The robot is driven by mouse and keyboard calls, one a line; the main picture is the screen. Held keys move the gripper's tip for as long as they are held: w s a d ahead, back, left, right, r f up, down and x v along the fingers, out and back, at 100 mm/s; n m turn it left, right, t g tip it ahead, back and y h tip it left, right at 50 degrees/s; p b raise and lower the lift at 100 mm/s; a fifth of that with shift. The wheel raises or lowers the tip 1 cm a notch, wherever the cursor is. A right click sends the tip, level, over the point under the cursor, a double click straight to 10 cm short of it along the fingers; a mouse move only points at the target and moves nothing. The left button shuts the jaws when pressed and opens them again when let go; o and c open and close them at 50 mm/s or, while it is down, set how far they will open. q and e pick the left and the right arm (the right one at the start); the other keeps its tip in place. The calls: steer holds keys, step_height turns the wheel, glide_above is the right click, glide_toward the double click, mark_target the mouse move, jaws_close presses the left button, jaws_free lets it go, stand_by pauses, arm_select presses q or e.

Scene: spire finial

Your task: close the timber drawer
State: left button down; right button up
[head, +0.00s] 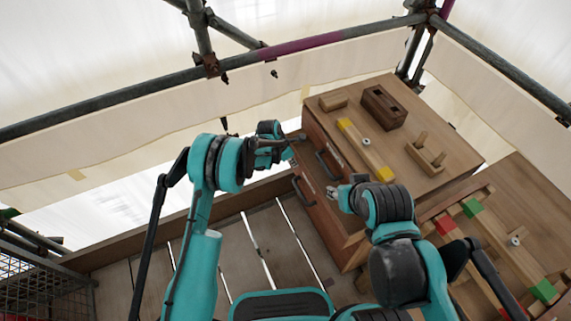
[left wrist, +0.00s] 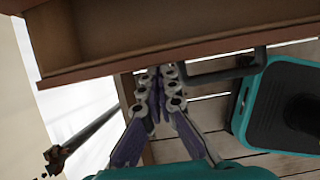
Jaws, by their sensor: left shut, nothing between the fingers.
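The timber drawer (left wrist: 150,62) fills the top of the left wrist view. Its hollow inside shows behind the front's upper edge, so it is at least partly open. Its dark bar handle (left wrist: 222,71) sticks out to the right. The drawer fronts also show on the cabinet side in the head view (head: 318,212); how far any one sticks out is hard to tell. My left gripper (left wrist: 158,80) is shut and empty, its fingertips close to the drawer front, left of the handle; contact is unclear. It also shows in the head view (head: 299,139). My right gripper (head: 334,192) is near the cabinet edge, its fingers too small to read.
The cabinet top (head: 410,150) carries a yellow-ended wooden bar (head: 364,147), a dark block with holes (head: 384,106) and a pegged block (head: 426,153). A bench (head: 500,215) with coloured blocks stands right. Scaffold tubes (head: 190,78) run behind. Plank flooring (head: 225,255) has gaps.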

arm_select(q)
steer(key=shift+w+d, duration=0.2)
steer(key=shift+d, duration=0.35)
steer(key=w+d+b, duration=0.1)
steer(key=w+d, duration=0.1)
steer(key=d, duration=0.4)
steer(key=shift+w+d, duration=0.2)
steer(key=shift+d, duration=0.1)
